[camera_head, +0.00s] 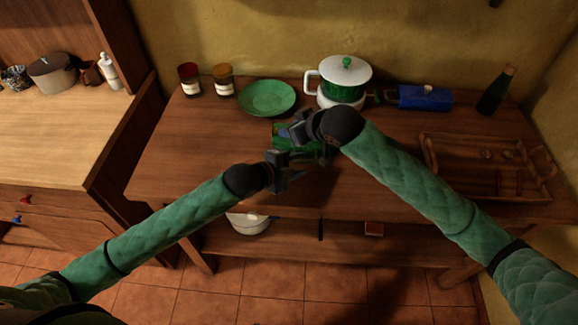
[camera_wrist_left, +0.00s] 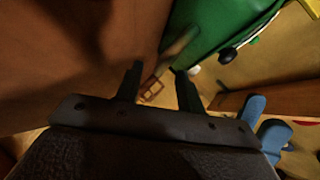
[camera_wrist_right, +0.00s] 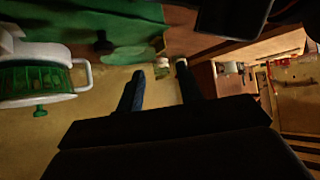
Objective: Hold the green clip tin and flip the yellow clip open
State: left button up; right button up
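The green clip tin (camera_head: 285,145) lies on the wooden table between my grippers, partly hidden by them. A green surface with a black knob (camera_wrist_right: 103,43) shows there. The yellow clip's position is unclear.
A green plate (camera_head: 267,97), two jars (camera_head: 190,80) and a white-and-green pot (camera_head: 343,80) stand behind. A blue box (camera_head: 424,98), a bottle (camera_head: 497,90) and a wooden tray (camera_head: 432,160) are to the right. The table's left part is clear.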

pick_arm(q)
jog(key=shift+w+d+f, duration=0.25)
jog(key=shift+w+d, duration=0.1)
